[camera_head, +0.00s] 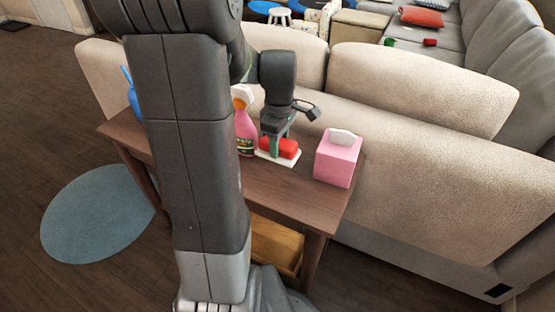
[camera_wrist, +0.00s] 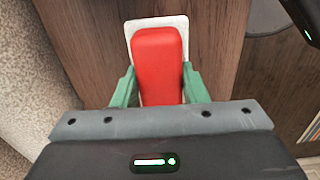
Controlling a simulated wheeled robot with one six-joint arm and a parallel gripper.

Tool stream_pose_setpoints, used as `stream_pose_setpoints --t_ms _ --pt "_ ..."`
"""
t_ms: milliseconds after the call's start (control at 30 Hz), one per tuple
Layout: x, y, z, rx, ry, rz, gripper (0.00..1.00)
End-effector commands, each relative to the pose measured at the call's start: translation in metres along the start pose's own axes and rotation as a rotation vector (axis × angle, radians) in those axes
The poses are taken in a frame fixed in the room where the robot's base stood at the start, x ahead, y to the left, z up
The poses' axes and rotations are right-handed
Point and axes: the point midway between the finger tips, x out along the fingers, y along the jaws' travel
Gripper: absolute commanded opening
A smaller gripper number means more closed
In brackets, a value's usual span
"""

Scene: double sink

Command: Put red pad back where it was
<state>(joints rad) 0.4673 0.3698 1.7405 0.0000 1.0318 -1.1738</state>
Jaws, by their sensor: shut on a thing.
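The red pad (camera_wrist: 158,62) is a rounded red block; it also shows in the head view (camera_head: 287,148). It lies over a flat white tray (camera_wrist: 181,20) on the brown wooden table (camera_head: 205,170). The white tray also shows in the head view (camera_head: 264,154). My gripper (camera_wrist: 158,88) reaches down from above with its green fingers on both sides of the pad and is shut on it. In the head view my gripper (camera_head: 278,143) is at the pad. I cannot tell whether the pad rests on the tray or is just above it.
A pink spray bottle (camera_head: 245,130) with a white and orange head stands just left of the pad. A pink tissue box (camera_head: 337,160) stands to the right. A blue bottle (camera_head: 131,98) is partly hidden by my arm. A beige sofa (camera_head: 400,150) backs the table.

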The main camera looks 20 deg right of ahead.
Motion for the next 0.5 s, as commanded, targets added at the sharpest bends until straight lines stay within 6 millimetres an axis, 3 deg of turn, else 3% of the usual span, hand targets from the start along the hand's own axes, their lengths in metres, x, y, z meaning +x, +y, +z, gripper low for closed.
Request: stream_pose_setpoints --t_ms 33,500 --pt "0.010 -0.001 0.000 0.000 -0.001 -0.003 0.18" --pt "0.054 0.000 0.000 0.000 0.000 -0.001 0.18"
